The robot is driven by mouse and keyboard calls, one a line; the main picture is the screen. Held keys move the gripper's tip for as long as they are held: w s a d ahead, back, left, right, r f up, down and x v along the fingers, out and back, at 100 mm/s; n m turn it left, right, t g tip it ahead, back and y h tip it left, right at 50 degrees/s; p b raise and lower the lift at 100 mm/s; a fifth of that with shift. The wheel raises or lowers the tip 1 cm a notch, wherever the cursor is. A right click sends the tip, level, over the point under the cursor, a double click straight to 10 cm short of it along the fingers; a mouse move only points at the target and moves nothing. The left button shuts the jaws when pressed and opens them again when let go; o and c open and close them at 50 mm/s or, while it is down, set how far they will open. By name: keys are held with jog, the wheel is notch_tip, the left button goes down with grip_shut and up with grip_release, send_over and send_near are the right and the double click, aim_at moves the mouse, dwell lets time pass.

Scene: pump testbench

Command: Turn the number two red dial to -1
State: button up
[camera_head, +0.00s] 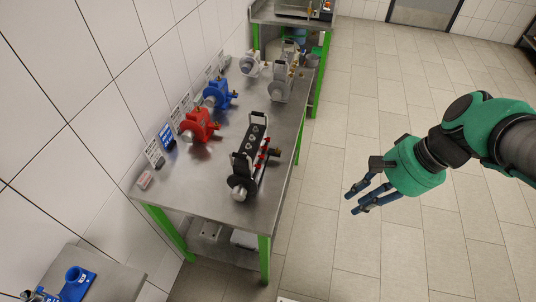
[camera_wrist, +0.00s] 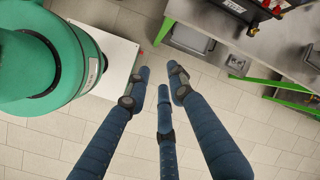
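A black manifold with a row of small red dials (camera_head: 263,155) stands on the metal table, toward its near right edge. The dials face right in the head view; their numbers and settings are too small to read. In the wrist view, part of a black device with red and brass parts (camera_wrist: 275,8) shows at the top right edge. My gripper (camera_head: 351,203) is over the floor to the right of the table, apart from the dials. Its blue fingers (camera_wrist: 160,76) are spread, with nothing between them.
The metal table (camera_head: 218,198) has green legs and carries red (camera_head: 198,127) and blue (camera_head: 218,95) pumps along the wall. Another bench (camera_head: 265,12) stands at the back. Grey bins (camera_wrist: 192,38) sit on the lower shelf.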

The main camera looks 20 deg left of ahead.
jog(key=w+a+f+m+g+y+p, duration=0.2)
jog(key=w+a+f+m+g+y, duration=0.15)
jog(key=a, duration=0.35)
jog(key=m+t+y+p, duration=0.4)
jog(key=m+y, duration=0.6)
jog(key=m, duration=0.5)
send_near(261, 156)
jog(key=d, duration=0.6)
jog(key=shift+w+f, duration=0.3)
jog(key=shift+f, duration=0.05)
jog(key=shift+a, duration=0.1)
jog(key=a+b, duration=0.1)
jog(key=a, duration=1.2)
jog(key=shift+a+b, duration=0.3)
jog(key=shift+a, duration=0.05)
grip_shut()
